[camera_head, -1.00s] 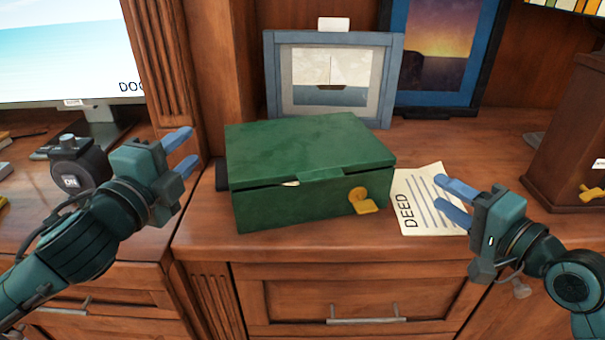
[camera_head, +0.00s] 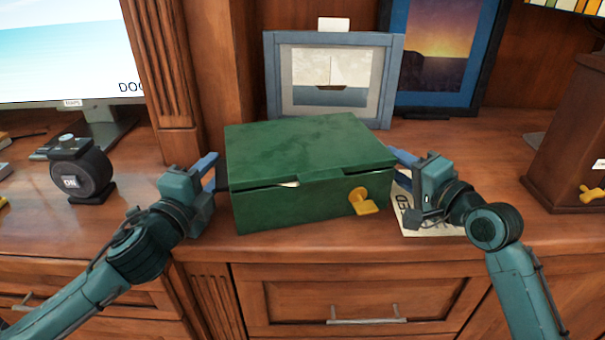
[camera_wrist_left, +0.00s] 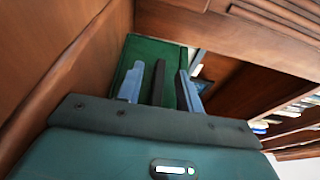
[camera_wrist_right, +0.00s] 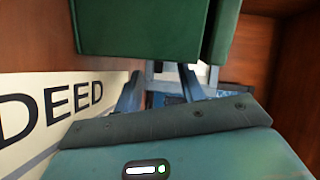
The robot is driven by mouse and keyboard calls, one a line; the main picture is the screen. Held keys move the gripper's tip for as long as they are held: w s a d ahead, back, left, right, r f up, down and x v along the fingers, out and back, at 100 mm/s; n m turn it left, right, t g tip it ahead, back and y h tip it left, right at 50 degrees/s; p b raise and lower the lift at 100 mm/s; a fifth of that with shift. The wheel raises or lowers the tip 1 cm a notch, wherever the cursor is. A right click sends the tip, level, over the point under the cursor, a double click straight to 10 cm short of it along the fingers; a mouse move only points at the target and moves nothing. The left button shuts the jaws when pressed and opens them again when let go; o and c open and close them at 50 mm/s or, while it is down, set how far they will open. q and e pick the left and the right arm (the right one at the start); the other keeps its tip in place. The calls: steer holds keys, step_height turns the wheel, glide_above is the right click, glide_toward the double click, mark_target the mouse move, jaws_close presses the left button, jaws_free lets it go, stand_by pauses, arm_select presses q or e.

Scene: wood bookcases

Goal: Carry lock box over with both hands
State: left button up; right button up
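The green lock box (camera_head: 290,205) sits on the wooden counter, its lid slightly ajar with something pale in the gap. A yellow latch (camera_head: 363,201) is on its front right. My left gripper (camera_head: 213,172) is beside the box's left side, its fingers apart; in the left wrist view, the green box (camera_wrist_left: 150,50) is beyond the parted fingers (camera_wrist_left: 158,86). My right gripper (camera_head: 402,165) is at the box's right side, fingertips close to it. In the right wrist view, the parted fingers (camera_wrist_right: 158,92) lie under or beside the green box (camera_wrist_right: 140,28). Contact is unclear.
A paper marked DEED (camera_head: 440,229) lies partly behind my right gripper. A framed sailboat picture (camera_head: 332,80) stands behind the box. A black round device (camera_head: 82,172) stands at left, a brown wooden box (camera_head: 570,140) at right. The counter's front edge is close.

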arm_select(q)
steer(key=shift+x, duration=0.95)
arm_select(e)
steer(key=shift+x, duration=0.8)
arm_select(q)
steer(key=shift+c, duration=0.6)
arm_select(e)
steer(key=shift+c, duration=0.6)
arm_select(q)
jaws_close()
arm_select(e)
jaws_close()
